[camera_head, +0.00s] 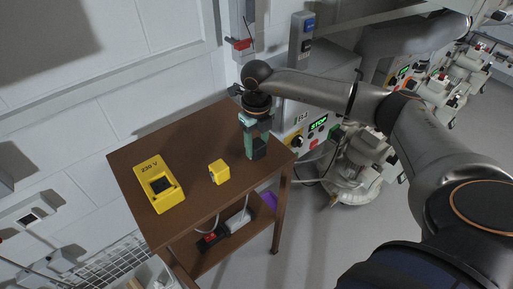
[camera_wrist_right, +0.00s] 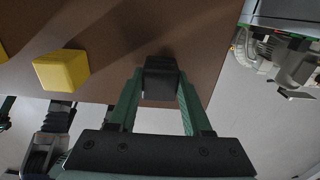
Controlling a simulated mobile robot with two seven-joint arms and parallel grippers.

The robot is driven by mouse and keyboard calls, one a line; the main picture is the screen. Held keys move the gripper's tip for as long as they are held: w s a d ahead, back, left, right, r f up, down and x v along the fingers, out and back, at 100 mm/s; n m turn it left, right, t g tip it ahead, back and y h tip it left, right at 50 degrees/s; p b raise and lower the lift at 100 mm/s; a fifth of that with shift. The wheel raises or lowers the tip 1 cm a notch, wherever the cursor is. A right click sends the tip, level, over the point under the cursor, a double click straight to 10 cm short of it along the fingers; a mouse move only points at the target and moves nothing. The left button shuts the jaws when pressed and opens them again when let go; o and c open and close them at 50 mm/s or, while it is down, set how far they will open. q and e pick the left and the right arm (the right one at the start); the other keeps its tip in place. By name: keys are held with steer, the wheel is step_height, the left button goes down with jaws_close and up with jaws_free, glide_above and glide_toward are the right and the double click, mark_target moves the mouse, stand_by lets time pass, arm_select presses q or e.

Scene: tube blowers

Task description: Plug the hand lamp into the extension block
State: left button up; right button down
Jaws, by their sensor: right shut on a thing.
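My right gripper (camera_head: 257,132) points down over the right end of the brown table. Its green fingers are shut on a small black block (camera_wrist_right: 161,82), which shows between the fingertips in the right wrist view. I cannot tell whether this block is the hand lamp's plug, or whether it touches the table top. A yellow box (camera_head: 160,185) marked "230 V", with a dark square recess, lies on the left of the table. A small yellow block (camera_head: 219,172) stands between it and my gripper; it also shows in the right wrist view (camera_wrist_right: 61,70).
The brown table (camera_head: 190,135) has bare top around the yellow pieces. On its lower shelf lie a white thing (camera_head: 238,220) and a red-and-black thing (camera_head: 209,238), near a pale cable. A grey pump (camera_head: 357,180) stands right of the table. A white wall is behind.

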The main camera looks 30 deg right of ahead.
mark_target(256, 143)
steer(key=shift+r+p, duration=2.15)
steer(key=shift+r, duration=0.75)
arm_select(q)
step_height(256, 143, up, 4)
steer(key=shift+w+r, duration=0.1)
steer(key=shift+r, duration=0.15)
